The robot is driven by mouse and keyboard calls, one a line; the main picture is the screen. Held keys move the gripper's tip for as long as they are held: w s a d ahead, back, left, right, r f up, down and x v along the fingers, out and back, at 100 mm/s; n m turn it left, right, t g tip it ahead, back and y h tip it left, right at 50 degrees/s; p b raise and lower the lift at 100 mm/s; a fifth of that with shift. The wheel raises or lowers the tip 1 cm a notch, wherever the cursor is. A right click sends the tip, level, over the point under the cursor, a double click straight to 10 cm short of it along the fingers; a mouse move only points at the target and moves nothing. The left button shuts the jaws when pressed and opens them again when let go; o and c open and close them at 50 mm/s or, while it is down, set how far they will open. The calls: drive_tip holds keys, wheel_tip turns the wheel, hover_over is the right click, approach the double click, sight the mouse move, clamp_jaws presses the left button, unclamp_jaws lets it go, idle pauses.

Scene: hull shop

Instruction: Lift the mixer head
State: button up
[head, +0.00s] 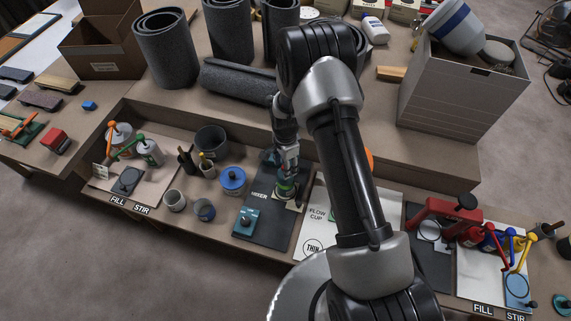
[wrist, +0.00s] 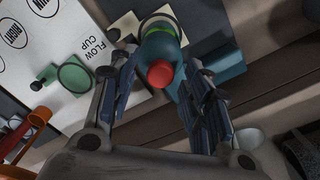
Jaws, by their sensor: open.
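The mixer stands on a dark board marked MIXER (head: 262,196) in the head view, mostly hidden by my arm; a bit of green shows below my gripper. In the wrist view the teal mixer head (wrist: 160,47) has a green band and a red knob (wrist: 160,73) facing the camera. My gripper (wrist: 163,82) is open, with one finger on each side of the head and knob. I cannot tell whether either finger touches it. In the head view my gripper (head: 287,168) points down over the mixer.
A teal control box (head: 246,222) sits on the board's front left. A blue-lidded tub (head: 233,180) and several cups stand to the left. The white FLOW CUP board (head: 315,222) lies to the right. A raised shelf with grey rolls (head: 165,50) runs behind.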

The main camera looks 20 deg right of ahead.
drive_tip(key=shift+c, duration=0.5)
clamp_jaws()
